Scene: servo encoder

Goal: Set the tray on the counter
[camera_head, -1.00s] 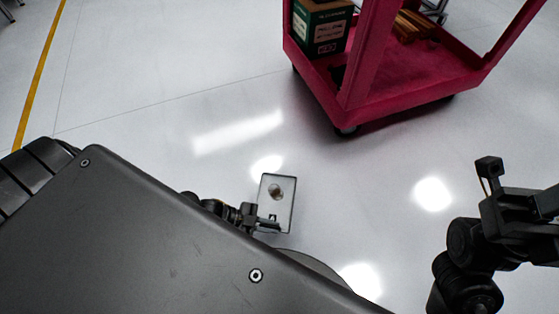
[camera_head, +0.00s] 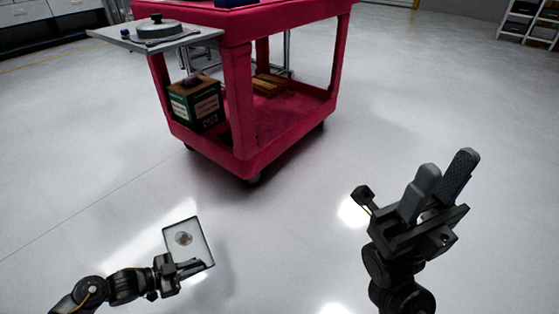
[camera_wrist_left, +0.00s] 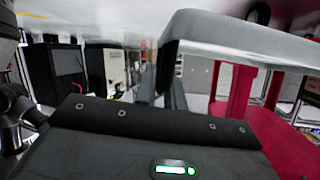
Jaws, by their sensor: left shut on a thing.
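A small pale rectangular tray (camera_head: 203,252) with a raised rim and a small round brownish object (camera_head: 183,238) on it is at the lower left in the head view. My left gripper (camera_head: 182,267) is shut on its near edge and holds it above the floor. In the left wrist view the tray's pale rim (camera_wrist_left: 240,38) crosses the top. My right gripper (camera_head: 448,165) is at the right, its two fingers apart and empty. Grey counter-like cabinets (camera_head: 35,14) are partly visible at the far top left.
A red cart (camera_head: 245,120) stands ahead, with a green-and-brown box (camera_head: 196,104) on its lower shelf. A grey side plate (camera_head: 110,37) with a round metal part (camera_head: 157,30) juts out left. A white shelf rack (camera_head: 530,25) is far right. Floor left and right is clear.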

